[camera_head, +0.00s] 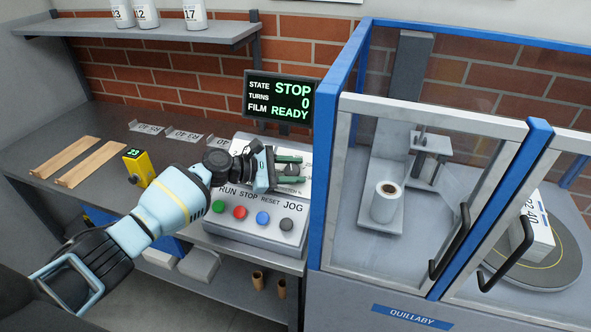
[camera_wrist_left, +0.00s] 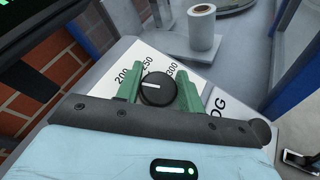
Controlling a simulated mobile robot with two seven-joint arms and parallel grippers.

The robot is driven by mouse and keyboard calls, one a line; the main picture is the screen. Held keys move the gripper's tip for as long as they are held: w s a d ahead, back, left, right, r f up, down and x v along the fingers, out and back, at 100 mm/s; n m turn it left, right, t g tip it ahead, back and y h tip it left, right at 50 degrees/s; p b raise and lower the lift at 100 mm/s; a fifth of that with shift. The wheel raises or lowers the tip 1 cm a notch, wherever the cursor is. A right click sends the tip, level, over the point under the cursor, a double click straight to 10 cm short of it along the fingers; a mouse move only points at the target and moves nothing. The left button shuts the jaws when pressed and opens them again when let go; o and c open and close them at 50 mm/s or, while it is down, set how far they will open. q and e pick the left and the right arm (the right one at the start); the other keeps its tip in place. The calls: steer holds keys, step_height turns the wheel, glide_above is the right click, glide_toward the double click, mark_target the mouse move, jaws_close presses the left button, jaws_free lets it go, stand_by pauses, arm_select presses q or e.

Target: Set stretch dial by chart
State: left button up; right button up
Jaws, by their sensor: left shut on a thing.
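The black round stretch dial (camera_wrist_left: 158,90) sits on a white scale plate marked 200, 250 and 300. Its white line points roughly left in the left wrist view, on the 200 side; the exact value is hard to read. My left gripper (camera_head: 289,170) has its green fingers on both sides of the dial and is shut on it. The dial also shows between the fingers in the head view (camera_head: 293,169). The grey control box (camera_head: 250,229) has RUN, STOP, RESET and JOG buttons in front of the dial. My right gripper is out of view. I cannot pick out a chart for certain.
A display (camera_head: 278,98) reads STOP, turns 0, film READY. A blue-framed glazed machine (camera_head: 340,200) stands right of the box, holding a film roll (camera_head: 387,202) and a white stack (camera_head: 528,232) on a turntable. A yellow gauge (camera_head: 137,167) reading 23 and wooden strips lie left.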

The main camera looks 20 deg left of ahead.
arm_select(q)
steer(key=m+g+b, duration=0.1)
steer(key=m+g, duration=0.1)
steer(key=m+g+b, duration=0.1)
steer(key=g, duration=0.1)
steer(key=shift+f+m, duration=0.35)
steer(key=shift+m, duration=0.05)
steer(key=m+g+b, duration=0.2)
steer(key=shift+m+g+y, duration=0.3)
steer(key=shift+g, duration=0.1)
steer(key=m+g+y+b, duration=0.1)
steer(key=m+b, duration=0.1)
steer(key=m+g+y+b, duration=0.1)
steer(key=g+b, duration=0.1)
steer(key=shift+s+d+m+g, duration=0.1)
steer(key=shift+s+m+g, duration=0.05)
steer(key=shift+m+g, duration=0.2)
steer(key=shift+r+m+g+y+b, duration=0.1)
steer(key=shift+m+g+y+b, duration=0.45)
steer(key=shift+m+y+b, duration=0.4)
steer(key=shift+s+g+y+b, duration=0.1)
steer(key=shift+g+y+b, duration=0.2)
steer(key=shift+b, duration=0.1)
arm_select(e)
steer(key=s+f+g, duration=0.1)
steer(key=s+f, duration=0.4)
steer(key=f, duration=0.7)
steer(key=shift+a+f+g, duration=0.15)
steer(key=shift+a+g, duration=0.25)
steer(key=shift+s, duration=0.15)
